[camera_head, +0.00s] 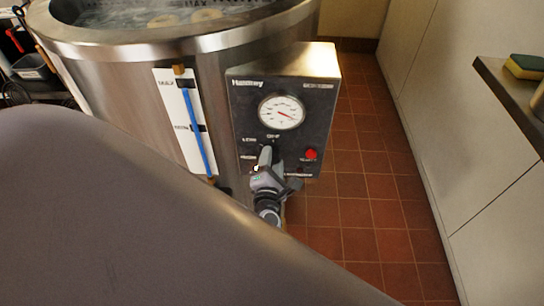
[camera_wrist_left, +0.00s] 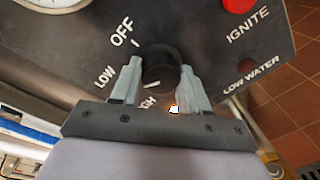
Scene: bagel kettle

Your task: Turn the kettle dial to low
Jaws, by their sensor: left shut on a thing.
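The kettle (camera_head: 130,85) is a large steel vat with a dark control panel (camera_head: 240,105) on its side. The panel's black dial (camera_wrist_left: 160,66) sits among the labels OFF, LOW and HIGH in the left wrist view. A pale mark on the dial's lower part faces roughly toward the partly hidden HIGH label. My left gripper (camera_wrist_left: 161,75) is shut on the dial, one finger on each side. In the head view the left gripper (camera_head: 266,160) covers most of the dial. My right gripper is not in view.
A round gauge (camera_head: 281,112) is above the dial, and a red IGNITE button (camera_head: 311,154) is to its right. A blue level tube (camera_head: 196,125) runs down the vat to the left. Tiled floor (camera_head: 370,200) is open on the right, beside pale cabinets (camera_head: 460,130).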

